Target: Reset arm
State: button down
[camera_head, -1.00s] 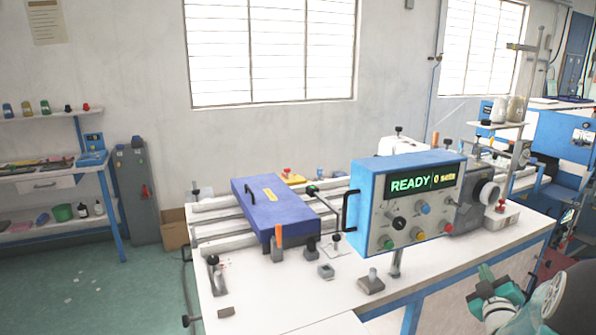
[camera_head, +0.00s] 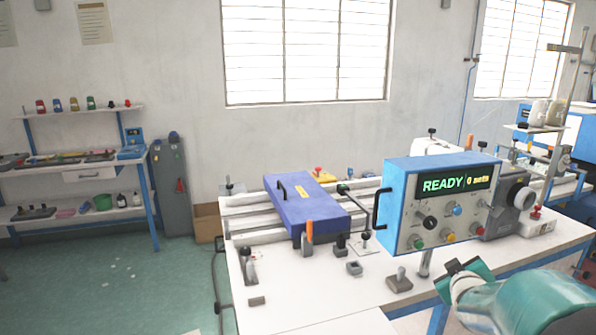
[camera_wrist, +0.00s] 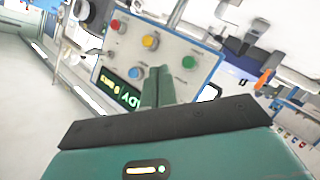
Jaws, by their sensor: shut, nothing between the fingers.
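My gripper (camera_head: 462,268) is at the lower right in the head view, in front of the table's near edge and below the control box. Its dark jaw end points up and left, and it holds nothing. In the wrist view the teal gripper body fills the bottom, and the fingers (camera_wrist: 157,88) are together and empty. They overlap the blue control box (camera_head: 440,210) in that view, apart from it as far as I can tell. The box reads "READY" and "0 sets", with several coloured knobs and buttons; it shows upside down in the wrist view (camera_wrist: 165,50).
The white worktable (camera_head: 310,295) carries a purple lidded block (camera_head: 305,207) on rails, an orange-handled tool (camera_head: 309,232) and small grey fixtures. A thread stand (camera_head: 560,110) rises at the right. Shelves (camera_head: 80,165) and a grey cabinet (camera_head: 171,190) stand left, with open green floor before them.

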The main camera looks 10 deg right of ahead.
jog(key=s+a+r+m+g+y, duration=0.1)
jog(key=s+a+g+y, duration=0.15)
jog(key=a, duration=0.85)
jog(key=s+a+r+m+g+y, duration=0.15)
jog(key=s+a, duration=0.25)
jog(key=a, duration=0.7)
jog(key=s+a+f+g+y, duration=0.1)
jog(key=s+a+g+y, duration=0.2)
jog(key=s+a, duration=0.8)
jog(key=shift+s+a+f+y, duration=0.25)
jog(key=shift+s+y, duration=0.05)
jog(key=shift+s, duration=0.05)
jog(key=shift+n, duration=0.25)
